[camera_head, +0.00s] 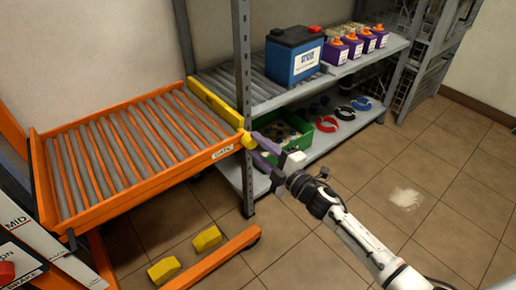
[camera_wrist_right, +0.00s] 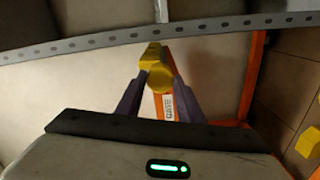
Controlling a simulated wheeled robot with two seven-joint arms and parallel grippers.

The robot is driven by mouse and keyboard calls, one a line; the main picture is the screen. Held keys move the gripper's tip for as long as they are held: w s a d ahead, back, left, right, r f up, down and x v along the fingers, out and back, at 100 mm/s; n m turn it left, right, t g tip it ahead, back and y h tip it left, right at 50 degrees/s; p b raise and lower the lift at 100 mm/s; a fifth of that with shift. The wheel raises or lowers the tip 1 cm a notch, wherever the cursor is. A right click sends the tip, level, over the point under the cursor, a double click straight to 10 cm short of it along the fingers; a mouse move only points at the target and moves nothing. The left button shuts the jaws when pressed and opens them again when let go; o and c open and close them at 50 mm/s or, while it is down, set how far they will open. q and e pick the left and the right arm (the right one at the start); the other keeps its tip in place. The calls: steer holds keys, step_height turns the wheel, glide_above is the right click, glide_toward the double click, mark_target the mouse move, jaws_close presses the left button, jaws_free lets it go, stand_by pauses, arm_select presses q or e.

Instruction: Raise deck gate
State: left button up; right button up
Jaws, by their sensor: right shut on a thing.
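The deck gate (camera_head: 213,104) is a yellow bar lying along the edge of the orange roller deck (camera_head: 150,195), on the side facing the shelf. A yellow knob (camera_head: 248,141) sits at its near end, beside the "GATE" label (camera_head: 222,152). My right gripper (camera_head: 256,145) reaches in from the right and its purple-grey fingers are shut on this knob. In the right wrist view the knob (camera_wrist_right: 157,72) sits between the two fingertips (camera_wrist_right: 158,84), with the label behind it. My left gripper is not in view.
A grey shelf upright (camera_head: 246,100) stands close beside the knob. A blue battery (camera_head: 293,54) and several purple units stand on the shelf's upper level. A green bin (camera_head: 285,138) is below. Yellow blocks (camera_head: 207,239) are near the deck's base. Tiled floor is open at right.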

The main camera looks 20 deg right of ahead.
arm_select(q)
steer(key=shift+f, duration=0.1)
arm_select(e)
steer(key=shift+n, duration=0.5)
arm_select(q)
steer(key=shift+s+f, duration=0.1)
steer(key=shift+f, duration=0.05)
arm_select(e)
steer(key=o, duration=1.1)
steer(key=shift+c, duration=0.2)
steer(key=shift+s, duration=0.1)
steer(key=shift+s+d, duration=0.15)
steer(key=shift+s, duration=0.15)
arm_select(q)
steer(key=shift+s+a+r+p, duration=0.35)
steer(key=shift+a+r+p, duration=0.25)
steer(key=shift+p, duration=0.25)
arm_select(e)
steer(key=v, duration=0.9)
steer(key=shift+s, duration=0.25)
